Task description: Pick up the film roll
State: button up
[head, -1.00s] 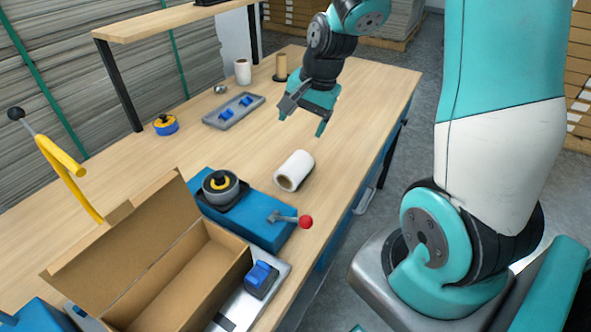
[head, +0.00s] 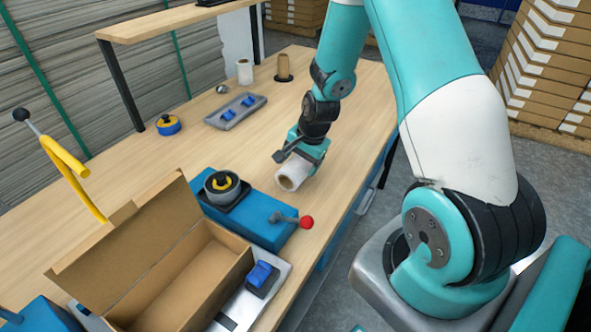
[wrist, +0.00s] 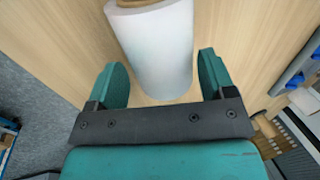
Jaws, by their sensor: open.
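The film roll (head: 291,173) is a white cylinder with a brown core, lying on its side on the wooden table. In the wrist view the film roll (wrist: 157,45) lies between the two teal fingers, with a visible gap on each side. My gripper (head: 300,158) is at the roll's far end in the head view and partly hides it. My gripper (wrist: 165,82) is open in the wrist view, its fingers on either side of the roll's near end and not closed on it.
A blue device (head: 262,222) with a red-knobbed lever stands close to the roll. An open cardboard box (head: 180,285) is at the front left. A grey tray (head: 236,112), an upright white roll (head: 245,72) and a brown roll (head: 283,68) stand farther back. The table between is clear.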

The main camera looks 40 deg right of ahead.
aim_at(297, 169)
jog(key=x, duration=0.3)
jog(key=shift+w+a+f, duration=0.1)
jog(key=shift+f, duration=0.15)
jog(key=c, duration=0.6)
jog(key=shift+c, duration=0.2)
